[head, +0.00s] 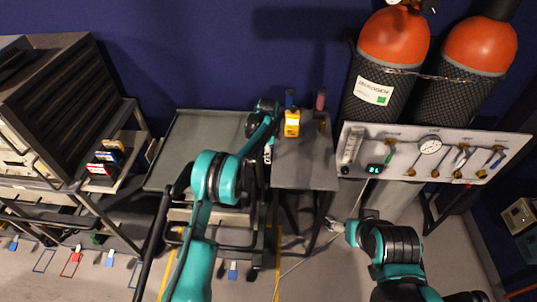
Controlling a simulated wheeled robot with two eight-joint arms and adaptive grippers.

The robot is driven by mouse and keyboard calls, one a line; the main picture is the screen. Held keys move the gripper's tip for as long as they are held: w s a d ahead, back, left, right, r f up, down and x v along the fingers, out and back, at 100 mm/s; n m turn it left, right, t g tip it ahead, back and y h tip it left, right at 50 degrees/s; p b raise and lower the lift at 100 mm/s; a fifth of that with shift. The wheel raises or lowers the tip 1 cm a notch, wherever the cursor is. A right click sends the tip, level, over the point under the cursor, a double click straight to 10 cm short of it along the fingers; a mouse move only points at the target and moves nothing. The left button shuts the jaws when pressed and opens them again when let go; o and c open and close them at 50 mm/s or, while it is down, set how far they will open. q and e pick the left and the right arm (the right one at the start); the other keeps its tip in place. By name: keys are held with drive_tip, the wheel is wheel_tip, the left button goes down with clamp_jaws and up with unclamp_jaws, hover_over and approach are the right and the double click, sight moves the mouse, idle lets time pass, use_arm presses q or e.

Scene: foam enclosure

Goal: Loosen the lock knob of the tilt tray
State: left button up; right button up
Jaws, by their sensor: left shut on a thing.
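The tilt tray (190,150) is a flat grey tray on a cart left of centre. My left arm reaches over its front right part. My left gripper (268,152) is at the tray's right side, in the gap beside the grey side table, and is shut on what appears to be the lock knob. The knob itself is hidden by the gripper and the arm. My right gripper (334,224) is low, in front of the gas panel and away from the tray; its fingers are too small to tell open from shut.
The grey side table (305,172) holds a yellow device (292,124) and small bottles. A gas panel (445,152) with a gauge stands at right before two orange-topped cylinders (393,40). A dark rack (60,90) stands at left. Floor between the arms is partly open.

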use_arm(q)
drive_tip(key=shift+s+t, duration=0.1)
drive_tip(key=shift+t, duration=0.2)
drive_tip(key=t, duration=0.1)
drive_tip(key=t+b, duration=0.1)
drive_tip(key=shift+s+f+t, duration=0.15)
drive_tip(key=shift+s+t, duration=0.1)
drive_tip(key=shift+t, duration=0.05)
drive_tip(key=shift+s+f+t+b, duration=0.1)
drive_tip(key=shift+s+t+b, duration=0.05)
drive_tip(key=shift+t+b, duration=1.4)
drive_tip(key=shift+t, duration=0.45)
drive_tip(key=o, duration=1.2)
drive_tip(key=shift+c, duration=0.2)
drive_tip(key=v, duration=1.2)
